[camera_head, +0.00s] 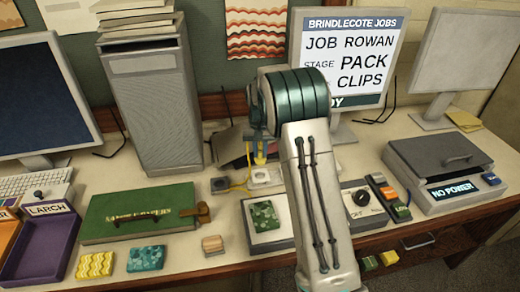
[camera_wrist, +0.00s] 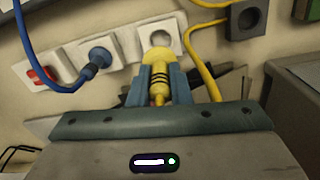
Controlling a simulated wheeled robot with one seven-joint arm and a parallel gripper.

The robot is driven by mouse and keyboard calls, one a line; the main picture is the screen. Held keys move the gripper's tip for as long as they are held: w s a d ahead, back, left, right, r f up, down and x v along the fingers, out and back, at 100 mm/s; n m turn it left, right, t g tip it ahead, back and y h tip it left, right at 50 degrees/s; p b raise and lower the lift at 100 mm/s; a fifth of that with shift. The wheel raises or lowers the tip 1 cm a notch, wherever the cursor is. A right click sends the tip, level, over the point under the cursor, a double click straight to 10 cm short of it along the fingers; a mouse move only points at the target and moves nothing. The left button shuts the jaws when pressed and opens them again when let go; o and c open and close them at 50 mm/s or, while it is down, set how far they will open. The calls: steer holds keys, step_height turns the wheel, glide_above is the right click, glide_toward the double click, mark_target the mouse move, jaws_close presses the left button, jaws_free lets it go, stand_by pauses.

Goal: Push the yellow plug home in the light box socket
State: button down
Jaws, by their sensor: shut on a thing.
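In the wrist view my gripper (camera_wrist: 158,88) is shut on the yellow plug (camera_wrist: 157,68), which has dark bands around its body. In the head view the yellow plug (camera_head: 261,157) is above the white socket (camera_head: 262,177), and my arm hides much of my gripper. The light box (camera_head: 428,163) at the right shows "NO POWER".
A blue plug (camera_wrist: 97,58) with a blue cable sits in the neighbouring socket, beside a red switch (camera_wrist: 42,75). A yellow cable (camera_wrist: 203,58) runs close on the right, by a dark grey socket (camera_wrist: 246,18). A grey tower (camera_head: 155,105) stands left of my gripper.

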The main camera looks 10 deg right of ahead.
mark_target(260, 157)
steer(key=shift+r, duration=0.15)
steer(key=shift+r, duration=0.45)
steer(key=shift+f+b, duration=1.8)
steer(key=shift+f, duration=1.3)
steer(key=shift+f+b, duration=1)
steer(key=shift+f, duration=0.35)
steer(key=c, duration=1.3)
jaws_free()
steer(key=shift+o, duration=0.2)
step_height(260, 157, up, 14)
steer(key=shift+b, duration=0.7)
